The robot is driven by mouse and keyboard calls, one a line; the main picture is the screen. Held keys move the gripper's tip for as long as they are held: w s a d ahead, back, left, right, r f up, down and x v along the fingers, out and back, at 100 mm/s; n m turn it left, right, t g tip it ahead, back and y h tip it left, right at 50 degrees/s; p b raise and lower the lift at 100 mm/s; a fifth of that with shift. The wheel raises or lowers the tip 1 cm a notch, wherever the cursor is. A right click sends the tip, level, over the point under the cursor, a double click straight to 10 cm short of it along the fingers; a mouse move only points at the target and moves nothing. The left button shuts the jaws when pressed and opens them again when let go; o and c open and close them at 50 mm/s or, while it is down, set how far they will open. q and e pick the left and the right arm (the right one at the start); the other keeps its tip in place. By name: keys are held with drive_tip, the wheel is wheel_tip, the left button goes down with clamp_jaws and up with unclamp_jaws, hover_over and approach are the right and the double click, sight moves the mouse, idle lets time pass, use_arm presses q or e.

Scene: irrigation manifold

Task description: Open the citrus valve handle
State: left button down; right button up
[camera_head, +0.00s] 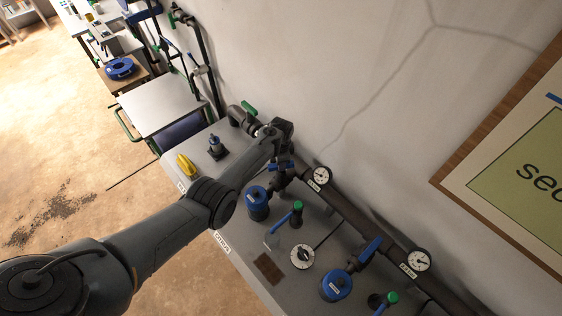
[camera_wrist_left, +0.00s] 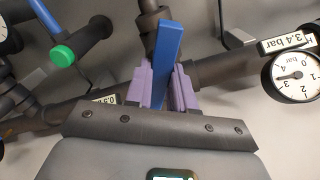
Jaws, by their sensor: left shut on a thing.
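My left gripper (camera_head: 283,150) reaches over the bench to the pipework by the wall. In the left wrist view its purple fingers (camera_wrist_left: 163,88) are shut on a blue valve handle (camera_wrist_left: 168,50), one on each side of it. The handle is a flat bar sticking out past the fingers, in front of a dark vertical pipe. In the head view the blue handle (camera_head: 280,166) shows only partly below my wrist. A label at the bench's front edge (camera_head: 222,243) seems to read citrus. My right gripper is not in view.
A pressure gauge (camera_head: 320,179) sits just right of the gripper, and another gauge (camera_head: 420,260) further along the pipe. A second blue handle (camera_head: 370,249), blue canisters (camera_head: 258,203) and a green-capped valve (camera_head: 297,209) stand nearby. A wall (camera_head: 330,90) rises close behind.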

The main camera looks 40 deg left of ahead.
use_arm(q)
drive_tip(key=n, duration=0.5)
drive_tip(key=shift+n+p, duration=0.3)
drive_tip(key=shift+n, duration=0.1)
idle(0.4)
drive_tip(key=c, duration=1)
unclamp_jaws()
drive_tip(key=shift+o, duration=0.2)
drive_tip(key=shift+r, duration=0.1)
drive_tip(key=shift+r, duration=0.2)
wheel_tip(320, 180, up, 8)
drive_tip(key=shift+r+p, duration=0.2)
drive_tip(key=shift+p, duration=0.8)
drive_tip(key=shift+r, duration=0.9)
